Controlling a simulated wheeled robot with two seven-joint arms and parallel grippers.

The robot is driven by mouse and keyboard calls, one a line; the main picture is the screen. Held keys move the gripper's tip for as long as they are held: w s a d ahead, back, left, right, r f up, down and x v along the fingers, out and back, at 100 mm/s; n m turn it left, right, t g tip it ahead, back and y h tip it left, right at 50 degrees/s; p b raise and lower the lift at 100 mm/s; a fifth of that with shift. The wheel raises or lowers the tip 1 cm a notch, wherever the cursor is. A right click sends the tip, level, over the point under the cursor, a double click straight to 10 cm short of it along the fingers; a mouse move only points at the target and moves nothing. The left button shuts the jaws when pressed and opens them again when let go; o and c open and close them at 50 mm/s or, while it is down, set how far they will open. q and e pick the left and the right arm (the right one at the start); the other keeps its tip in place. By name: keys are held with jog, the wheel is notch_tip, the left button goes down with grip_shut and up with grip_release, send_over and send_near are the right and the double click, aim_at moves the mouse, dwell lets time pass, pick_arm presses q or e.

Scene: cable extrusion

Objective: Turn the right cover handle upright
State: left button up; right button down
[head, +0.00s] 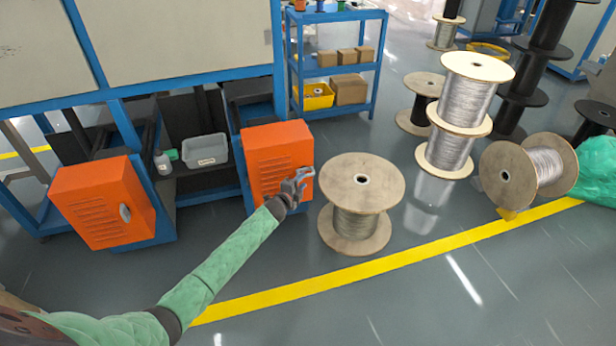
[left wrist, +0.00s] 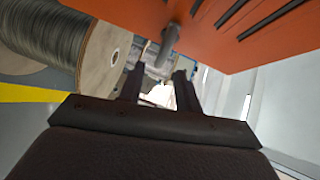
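The right orange cover (head: 268,150) stands under the machine's blue frame, with slots on its front. My left gripper (head: 301,176) is at the right part of its front face. In the head view the gripper blocks a clear look at the right cover handle. In the left wrist view the grey handle (left wrist: 168,46) sticks out from the orange cover (left wrist: 235,28), just beyond the fingertips. The left gripper's fingers (left wrist: 160,78) are apart, with the handle in front of the gap. I cannot tell whether they touch it. My right gripper is in neither view.
A wooden cable spool (head: 361,185) stands close to the right of my left gripper. The left orange cover (head: 104,203), with its own grey handle (head: 125,213), is at the left. A grey bin (head: 206,150) sits between the covers. Open floor lies in front.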

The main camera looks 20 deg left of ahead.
aim_at(308, 176)
pick_arm(q)
jog(key=shift+x, duration=2.9)
jog(key=shift+f, duration=0.1)
grip_shut()
